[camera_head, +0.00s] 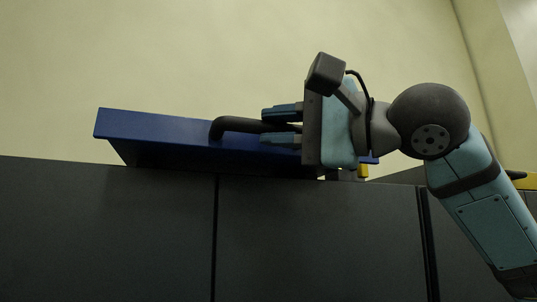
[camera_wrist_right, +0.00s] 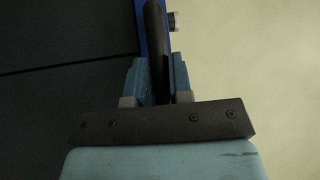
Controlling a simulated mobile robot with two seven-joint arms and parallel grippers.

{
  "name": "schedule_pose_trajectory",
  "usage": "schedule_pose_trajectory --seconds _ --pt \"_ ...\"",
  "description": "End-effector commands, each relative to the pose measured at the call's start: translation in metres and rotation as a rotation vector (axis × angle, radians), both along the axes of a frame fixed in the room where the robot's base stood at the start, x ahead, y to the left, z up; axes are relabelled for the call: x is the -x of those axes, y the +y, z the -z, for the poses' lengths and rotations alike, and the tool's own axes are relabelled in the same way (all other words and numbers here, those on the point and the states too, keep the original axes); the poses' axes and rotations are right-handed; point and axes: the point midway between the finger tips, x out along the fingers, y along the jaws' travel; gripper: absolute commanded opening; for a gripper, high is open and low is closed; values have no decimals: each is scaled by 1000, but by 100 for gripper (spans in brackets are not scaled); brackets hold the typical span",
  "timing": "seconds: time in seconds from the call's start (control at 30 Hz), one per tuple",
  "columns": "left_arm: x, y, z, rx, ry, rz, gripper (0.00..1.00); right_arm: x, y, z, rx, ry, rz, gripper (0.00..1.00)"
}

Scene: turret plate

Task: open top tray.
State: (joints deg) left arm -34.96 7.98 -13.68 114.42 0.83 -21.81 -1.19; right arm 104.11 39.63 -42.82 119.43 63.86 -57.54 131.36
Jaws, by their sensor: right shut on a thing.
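The top tray (camera_head: 160,127) is a blue box front at the top of a dark grey cabinet (camera_head: 110,215). A black bar handle (camera_head: 232,124) stands out from its face. My right gripper (camera_head: 268,125) comes in from the right, with one finger above the handle and one below, shut on it. In the right wrist view the gripper (camera_wrist_right: 158,75) has the dark handle (camera_wrist_right: 155,40) between its fingers, with the blue tray (camera_wrist_right: 141,30) behind. The handle's right end is hidden by my gripper. My left gripper is not in view.
The grey cabinet panels fill the lower part of the head view, with dark vertical gaps between them. A small yellow part (camera_head: 363,171) shows below my right wrist. A plain pale wall (camera_head: 200,50) is behind, and the space above the tray is clear.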

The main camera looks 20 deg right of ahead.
Motion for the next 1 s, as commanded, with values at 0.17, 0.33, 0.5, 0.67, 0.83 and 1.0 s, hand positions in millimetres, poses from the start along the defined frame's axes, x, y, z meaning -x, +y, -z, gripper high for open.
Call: schedule_pose_trajectory --seconds 0.17,0.33,0.5,0.67,0.83,1.0 --pt "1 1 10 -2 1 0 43 24 1 3 3 0 -2 0" --pt "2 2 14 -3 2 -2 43 34 0 2 3 1 0 0" --pt "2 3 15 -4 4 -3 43 37 0 1 4 2 -1 0" --pt "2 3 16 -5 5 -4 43 37 0 1 3 3 -1 0" --pt "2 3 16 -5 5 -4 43 37 0 1 3 3 -1 31" --pt "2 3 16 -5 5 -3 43 36 0 1 2 1 -2 31"
